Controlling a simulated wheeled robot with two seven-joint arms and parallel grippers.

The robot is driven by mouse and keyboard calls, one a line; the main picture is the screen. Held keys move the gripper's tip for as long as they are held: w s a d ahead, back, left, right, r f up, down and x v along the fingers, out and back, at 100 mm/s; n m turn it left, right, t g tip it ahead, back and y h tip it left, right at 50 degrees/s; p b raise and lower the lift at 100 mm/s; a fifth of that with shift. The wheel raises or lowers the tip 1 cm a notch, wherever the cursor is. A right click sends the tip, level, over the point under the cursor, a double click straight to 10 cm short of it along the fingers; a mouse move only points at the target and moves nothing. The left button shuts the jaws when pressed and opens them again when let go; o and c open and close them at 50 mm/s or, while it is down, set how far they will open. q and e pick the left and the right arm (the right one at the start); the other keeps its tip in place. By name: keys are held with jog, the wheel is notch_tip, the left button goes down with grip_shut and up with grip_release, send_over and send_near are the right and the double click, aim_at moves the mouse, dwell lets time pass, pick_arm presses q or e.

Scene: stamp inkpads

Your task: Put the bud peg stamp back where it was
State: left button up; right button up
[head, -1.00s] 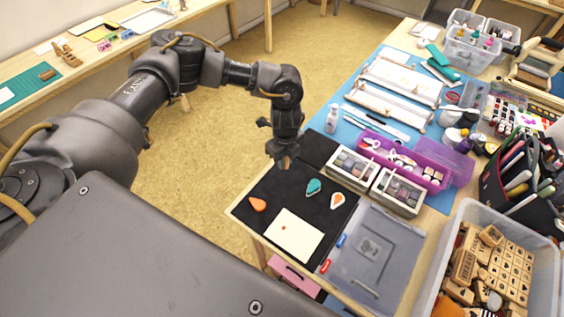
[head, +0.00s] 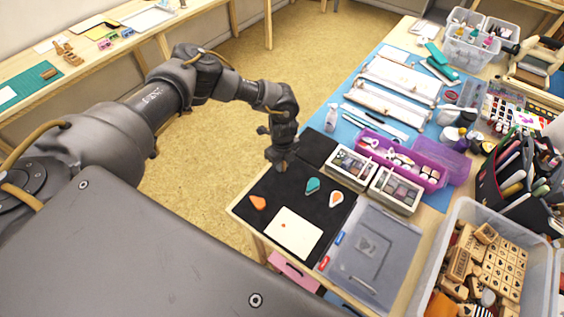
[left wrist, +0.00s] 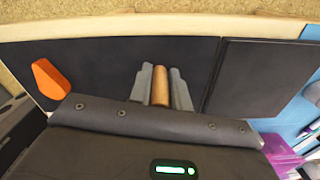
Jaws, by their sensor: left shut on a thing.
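My left gripper (head: 281,166) is shut on the bud peg stamp (left wrist: 160,86), a slim wooden peg seen between the two grey fingers in the left wrist view. The gripper points down at the back of the black mat (head: 283,191), near its left corner. The stamp's lower end is hidden, so I cannot tell whether it touches the mat. On the mat are an orange teardrop inkpad (head: 258,202), a teal one (head: 313,185) and a white-and-orange one (head: 336,199). A cream card (head: 294,233) with a small orange mark lies at the front. My right gripper is not in view.
Two boxes of small pads (head: 395,190) stand right of the mat, with a purple tray (head: 400,161) behind. A clear grey case (head: 369,255) lies at the front right. A bin of wooden stamps (head: 490,265) is farther right. The mat's middle is bare.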

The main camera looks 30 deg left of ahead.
pick_arm(q)
jog(key=shift+f, duration=0.1)
jog(key=shift+f, duration=0.15)
jog(key=o, duration=0.8)
jog(key=shift+o, duration=0.2)
jog(key=shift+r, duration=0.6)
notch_tip(320, 180, up, 11)
jog(key=shift+r+b, duration=0.2)
jog(key=shift+b, duration=1.05)
